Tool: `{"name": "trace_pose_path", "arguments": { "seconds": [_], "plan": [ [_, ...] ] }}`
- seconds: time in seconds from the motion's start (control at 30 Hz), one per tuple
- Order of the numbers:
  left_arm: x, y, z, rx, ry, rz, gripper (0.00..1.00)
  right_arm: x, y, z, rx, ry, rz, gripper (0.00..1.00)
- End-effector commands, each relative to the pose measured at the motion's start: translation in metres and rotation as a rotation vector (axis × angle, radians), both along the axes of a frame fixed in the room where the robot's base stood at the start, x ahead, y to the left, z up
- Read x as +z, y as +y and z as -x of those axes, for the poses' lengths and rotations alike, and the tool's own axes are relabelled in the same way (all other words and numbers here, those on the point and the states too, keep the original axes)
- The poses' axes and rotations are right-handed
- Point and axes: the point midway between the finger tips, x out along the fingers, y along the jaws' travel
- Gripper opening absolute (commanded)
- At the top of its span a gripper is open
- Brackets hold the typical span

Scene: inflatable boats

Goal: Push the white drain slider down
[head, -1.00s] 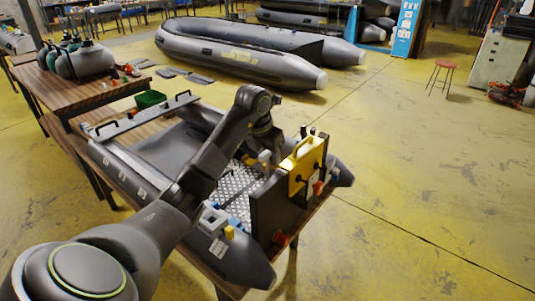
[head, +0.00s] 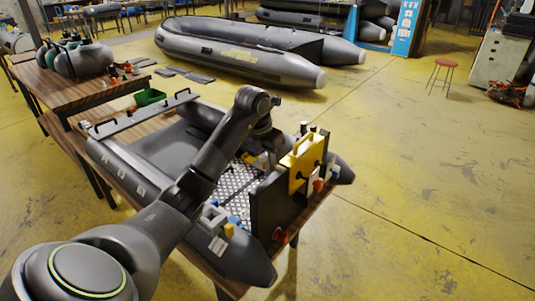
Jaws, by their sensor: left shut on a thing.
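My left arm reaches over the grey inflatable boat (head: 247,262) to the inner side of its dark transom (head: 268,207). My left gripper (head: 266,161) is small and partly hidden by its own wrist. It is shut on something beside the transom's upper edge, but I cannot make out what. I cannot pick out the white drain slider with certainty. Small white and red parts (head: 318,186) show on the transom's outer face. A yellow plate with a handle (head: 303,165) sits on the transom top. My right gripper is not in view.
The boat lies on a wooden table. A second table (head: 88,92) with grey containers is at the left. The yellow floor at the right is open.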

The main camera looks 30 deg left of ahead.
Motion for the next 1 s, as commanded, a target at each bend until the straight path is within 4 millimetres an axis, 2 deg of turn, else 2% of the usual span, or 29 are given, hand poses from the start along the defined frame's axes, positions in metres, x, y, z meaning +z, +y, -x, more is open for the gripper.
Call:
{"name": "trace_pose_path", "arguments": {
  "seconds": [0.77, 0.8, 1.0],
  "plan": [
    [-0.034, -0.001, 0.001, -0.002, 0.003, 0.003, 0.0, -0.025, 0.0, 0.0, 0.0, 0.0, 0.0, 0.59],
    [-0.032, -0.001, 0.0, -0.002, 0.003, 0.003, 0.2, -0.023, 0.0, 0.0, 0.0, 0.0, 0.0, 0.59],
    [-0.032, -0.001, 0.0, -0.001, 0.002, 0.002, 0.44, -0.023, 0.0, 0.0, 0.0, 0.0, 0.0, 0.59]
  ]
}}
